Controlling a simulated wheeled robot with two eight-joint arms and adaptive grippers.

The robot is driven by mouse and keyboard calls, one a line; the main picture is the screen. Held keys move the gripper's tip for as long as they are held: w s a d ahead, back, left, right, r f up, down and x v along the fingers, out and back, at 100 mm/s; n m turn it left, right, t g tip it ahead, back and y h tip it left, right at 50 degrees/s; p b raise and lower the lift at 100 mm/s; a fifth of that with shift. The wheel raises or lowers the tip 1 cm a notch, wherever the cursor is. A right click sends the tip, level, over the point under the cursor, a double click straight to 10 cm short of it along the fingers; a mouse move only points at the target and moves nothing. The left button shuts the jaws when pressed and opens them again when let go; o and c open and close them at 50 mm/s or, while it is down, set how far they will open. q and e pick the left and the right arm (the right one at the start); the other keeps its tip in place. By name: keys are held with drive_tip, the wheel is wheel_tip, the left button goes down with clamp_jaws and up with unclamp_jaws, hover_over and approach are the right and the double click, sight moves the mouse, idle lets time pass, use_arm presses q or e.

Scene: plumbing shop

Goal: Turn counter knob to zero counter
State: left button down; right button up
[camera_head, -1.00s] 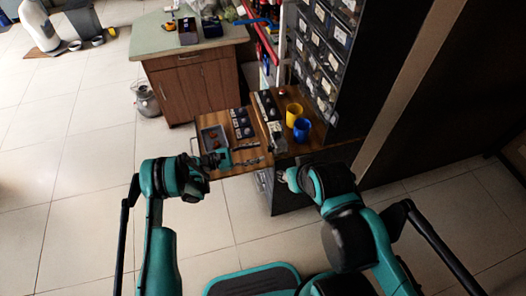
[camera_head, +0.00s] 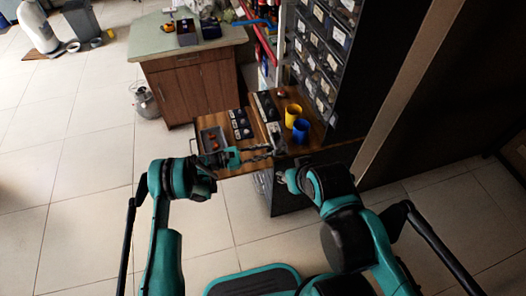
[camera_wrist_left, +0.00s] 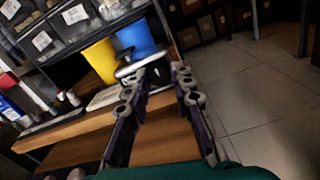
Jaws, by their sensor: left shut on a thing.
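The counter, a small silvery device (camera_head: 275,132), stands on the wooden worktop near the cups. It shows as a chrome body with a dark top in the left wrist view (camera_wrist_left: 129,71). My left gripper (camera_head: 267,152) reaches in from the left. In the left wrist view its two dark fingers (camera_wrist_left: 166,74) converge at the counter's near side, shut on what seems to be the counter's knob. The knob itself is mostly hidden by the fingertips. My right gripper (camera_head: 283,178) is low at the worktop's near right corner, too small and dark to read its jaws.
A yellow cup (camera_head: 292,115) and a blue cup (camera_head: 300,130) stand right behind the counter. A drawer rack (camera_head: 325,55) rises behind.

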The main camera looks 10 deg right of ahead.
use_arm(q)
drive_tip(key=shift+m, duration=8.8)
drive_tip(key=c, duration=1.3)
unclamp_jaws()
